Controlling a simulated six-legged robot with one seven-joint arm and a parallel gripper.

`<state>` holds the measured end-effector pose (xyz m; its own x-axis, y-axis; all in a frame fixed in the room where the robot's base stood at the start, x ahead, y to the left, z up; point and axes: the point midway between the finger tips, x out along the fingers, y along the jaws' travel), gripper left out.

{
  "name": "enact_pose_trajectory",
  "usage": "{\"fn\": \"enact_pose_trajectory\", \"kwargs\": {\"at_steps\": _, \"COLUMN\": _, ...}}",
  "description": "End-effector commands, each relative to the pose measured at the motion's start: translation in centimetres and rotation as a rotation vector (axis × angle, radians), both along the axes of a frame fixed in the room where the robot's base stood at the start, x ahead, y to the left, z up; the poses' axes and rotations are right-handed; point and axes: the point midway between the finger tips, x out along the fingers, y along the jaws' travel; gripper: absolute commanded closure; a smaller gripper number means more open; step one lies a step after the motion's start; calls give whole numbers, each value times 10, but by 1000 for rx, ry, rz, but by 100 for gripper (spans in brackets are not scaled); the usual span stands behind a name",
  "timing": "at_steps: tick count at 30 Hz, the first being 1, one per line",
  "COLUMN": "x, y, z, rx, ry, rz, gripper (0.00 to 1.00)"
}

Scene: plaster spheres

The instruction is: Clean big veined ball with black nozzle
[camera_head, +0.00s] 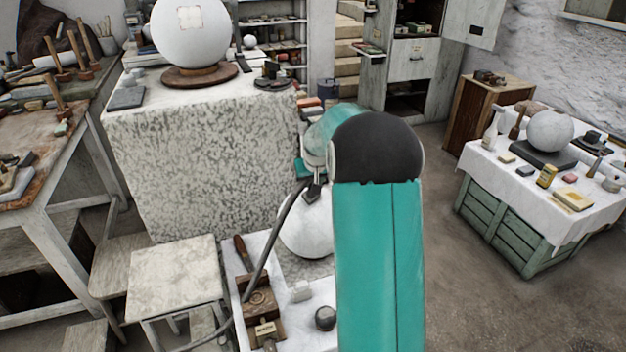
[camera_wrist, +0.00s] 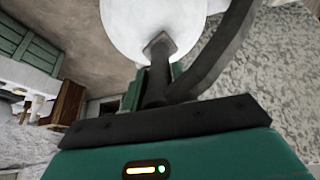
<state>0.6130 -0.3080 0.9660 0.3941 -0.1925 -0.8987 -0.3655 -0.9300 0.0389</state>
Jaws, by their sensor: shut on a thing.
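My gripper (camera_head: 313,172) is shut on the black nozzle (camera_wrist: 157,75), and a dark hose (camera_wrist: 218,50) runs from it. In the head view the hose (camera_head: 275,235) loops down to the low white table. A white ball (camera_head: 305,228) stands on that table, just below the gripper, its right side hidden by my teal arm. The ball (camera_wrist: 150,25) also fills the top of the wrist view, with the flared nozzle tip in front of it. I cannot tell whether the tip touches it. Veins are hard to make out on it at this size.
A larger white ball (camera_head: 190,30) with a square patch stands on a speckled block (camera_head: 190,150) behind. Another ball (camera_head: 550,130) sits on the cloth-covered crate at right. A wooden block (camera_head: 262,305) and a dark knob (camera_head: 325,318) lie on the low table. A stool (camera_head: 172,275) stands left.

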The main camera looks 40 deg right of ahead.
Motion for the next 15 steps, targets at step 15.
{"fn": "enact_pose_trajectory", "kwargs": {"at_steps": 15, "x": -10, "y": 2, "z": -2, "rx": -1, "ry": -3, "rz": 1, "gripper": 94}}
